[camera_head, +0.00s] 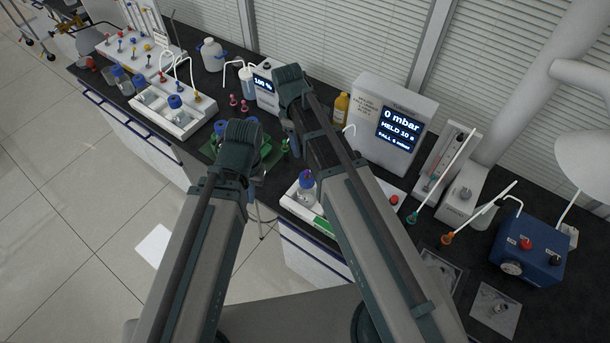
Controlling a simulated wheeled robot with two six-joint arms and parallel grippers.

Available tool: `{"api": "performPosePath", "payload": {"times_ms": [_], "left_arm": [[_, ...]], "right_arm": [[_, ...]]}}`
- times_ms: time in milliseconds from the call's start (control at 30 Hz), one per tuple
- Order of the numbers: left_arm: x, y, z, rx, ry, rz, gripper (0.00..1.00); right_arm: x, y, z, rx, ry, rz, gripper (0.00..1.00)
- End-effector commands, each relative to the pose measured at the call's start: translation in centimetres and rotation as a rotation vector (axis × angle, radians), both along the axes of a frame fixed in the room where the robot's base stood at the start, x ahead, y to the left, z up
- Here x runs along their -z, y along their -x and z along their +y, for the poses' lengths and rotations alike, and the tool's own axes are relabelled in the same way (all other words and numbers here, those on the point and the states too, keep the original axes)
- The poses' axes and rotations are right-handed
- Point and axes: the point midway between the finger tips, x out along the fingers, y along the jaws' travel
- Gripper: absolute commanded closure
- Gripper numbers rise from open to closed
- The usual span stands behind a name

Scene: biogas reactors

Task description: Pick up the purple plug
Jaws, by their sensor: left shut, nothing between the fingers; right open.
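Two small magenta-pink plugs (233,101) stand on the black bench behind my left arm. A bottle (306,188) with a blue-purple cap and a small red top stands in a white tray beside my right arm. My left arm reaches in from the lower left and ends over a green mat (272,152).
A pressure display box (393,122) stands at the back, with a yellow bottle (341,107) beside it. A blue box (528,248) stands at the right. A white tray (178,122) with blue-capped bottles and a plug rack (128,47) fill the left. Small tubes stick up at the right.

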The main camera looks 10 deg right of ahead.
Motion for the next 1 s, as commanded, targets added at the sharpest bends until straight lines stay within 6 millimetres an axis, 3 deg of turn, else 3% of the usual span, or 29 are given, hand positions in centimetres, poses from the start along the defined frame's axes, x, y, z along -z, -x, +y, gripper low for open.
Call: {"api": "performPosePath", "payload": {"times_ms": [633,1000], "left_arm": [[8.1,-0.1,0.0,-0.002,0.0,-0.003,1.0],[8.8,-0.1,0.0,-0.001,0.0,-0.003,1.0]], "right_arm": [[8.0,0.5,-0.8,0.001,0.0,0.0,0.47],[8.8,0.6,-1.0,0.001,0.0,0.0,0.47]]}}
